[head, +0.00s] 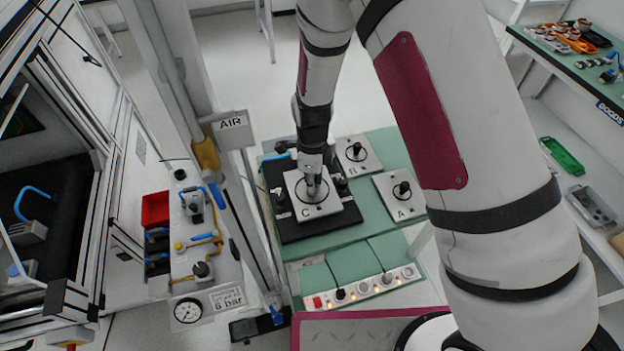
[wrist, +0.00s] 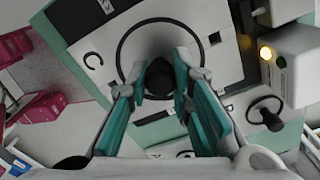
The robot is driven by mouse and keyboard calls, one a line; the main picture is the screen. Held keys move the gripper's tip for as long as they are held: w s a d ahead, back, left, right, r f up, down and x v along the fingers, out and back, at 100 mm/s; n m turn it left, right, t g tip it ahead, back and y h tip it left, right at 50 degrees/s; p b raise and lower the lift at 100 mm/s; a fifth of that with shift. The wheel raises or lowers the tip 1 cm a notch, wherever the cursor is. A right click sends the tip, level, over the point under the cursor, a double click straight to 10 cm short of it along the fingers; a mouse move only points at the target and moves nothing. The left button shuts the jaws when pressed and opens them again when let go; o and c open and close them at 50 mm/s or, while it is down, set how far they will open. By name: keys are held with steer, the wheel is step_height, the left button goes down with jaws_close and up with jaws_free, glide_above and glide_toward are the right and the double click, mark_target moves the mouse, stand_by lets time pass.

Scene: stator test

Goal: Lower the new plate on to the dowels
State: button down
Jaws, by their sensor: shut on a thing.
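My gripper (head: 313,178) points down with its fingers shut on the black knob (wrist: 159,77) of a white square plate marked C (head: 327,206). In the wrist view my gripper (wrist: 161,88) has one teal-sided finger on each side of the knob. The plate (wrist: 108,42) has a black ring around the knob. It is over a black base (head: 300,231) and covers its middle. Black fittings stand on the base at the left and right of the plate. The dowels are not visible. I cannot tell whether the plate touches the base or hangs above it.
White plates A (head: 389,182) and B (head: 371,163) lie on the green bench mat (head: 383,145), right of and behind the base. A switch panel (head: 372,285) lies in front. The AIR post (head: 233,128) stands close on the left. A lit yellow lamp (wrist: 265,53) shows in the wrist view.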

steer(key=shift+f+b, duration=0.3)
steer(key=shift+f, duration=1.1)
stand_by(0.8)
steer(key=c, duration=1.4)
jaws_free()
steer(key=shift+o, duration=0.2)
step_height(320, 180, up, 12)
